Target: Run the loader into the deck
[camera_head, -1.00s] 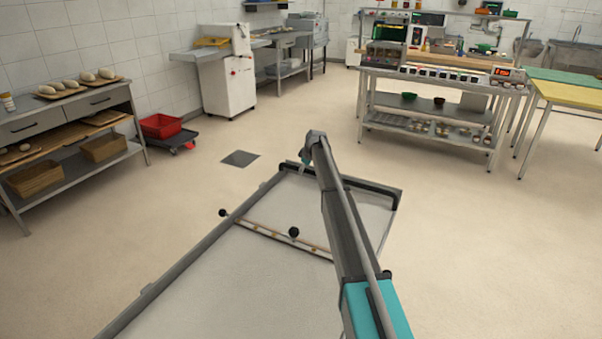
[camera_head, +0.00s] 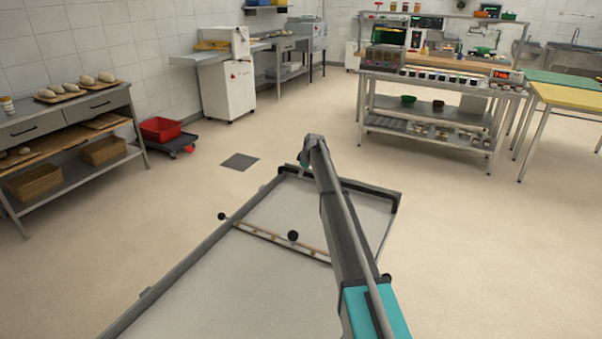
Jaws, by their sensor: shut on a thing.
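The loader (camera_head: 225,295) is a long, flat, pale bed with grey side rails, running from the bottom of the view toward the middle. A pale crossbar with black knobs (camera_head: 293,236) lies across it. A dark end rail (camera_head: 370,188) closes its far end. My arm reaches out over the bed from the lower right. My gripper (camera_head: 304,165) is small at the far end of the arm, at the loader's far end rail, and shut on the loader there. Its fingertips and exact hold are mostly hidden. The deck oven's mouth is not clearly in view.
Open floor lies ahead and to both sides, with a dark floor plate (camera_head: 240,161). A bread table (camera_head: 75,120) stands left, beside a red crate (camera_head: 161,129) on a low dolly. A white machine (camera_head: 229,90) and a steel workbench (camera_head: 440,85) stand farther back.

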